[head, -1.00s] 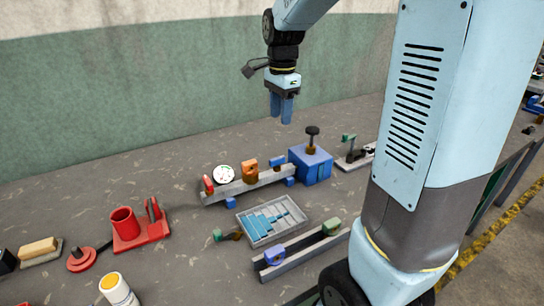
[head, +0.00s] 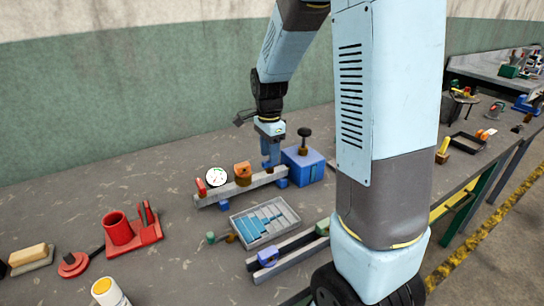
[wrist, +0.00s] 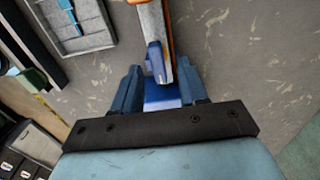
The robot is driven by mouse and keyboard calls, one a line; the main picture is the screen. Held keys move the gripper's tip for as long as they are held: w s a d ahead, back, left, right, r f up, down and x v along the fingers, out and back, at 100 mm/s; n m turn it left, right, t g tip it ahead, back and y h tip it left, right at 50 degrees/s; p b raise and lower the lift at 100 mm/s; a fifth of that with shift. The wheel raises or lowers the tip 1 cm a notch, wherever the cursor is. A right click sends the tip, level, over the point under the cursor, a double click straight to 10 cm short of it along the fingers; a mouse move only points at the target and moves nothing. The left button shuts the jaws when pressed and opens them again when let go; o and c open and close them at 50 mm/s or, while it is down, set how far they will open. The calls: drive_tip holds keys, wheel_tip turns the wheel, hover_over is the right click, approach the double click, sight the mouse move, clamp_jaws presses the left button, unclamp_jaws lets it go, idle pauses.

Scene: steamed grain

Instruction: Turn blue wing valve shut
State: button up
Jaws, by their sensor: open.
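The blue wing valve (wrist: 157,62) sits on the grey bar (head: 221,195), between the orange valve (head: 243,173) and the blue box (head: 304,165). In the wrist view its blue wing lies between my two fingers, lengthwise along the bar. My gripper (head: 270,163) is open and points down over that end of the bar. A gap shows on either side of the wing, and I cannot tell whether a finger touches it. In the head view my fingers hide the valve.
A round white gauge (head: 216,176) and a red part (head: 201,188) stand farther left on the bar. A grey tray with blue pieces (head: 238,227) lies in front. A red holder (head: 132,231) stands at left. Bare bench lies behind the bar.

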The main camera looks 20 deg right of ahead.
drive_tip(key=shift+f, duration=0.95)
drive_tip(key=shift+c, duration=0.4)
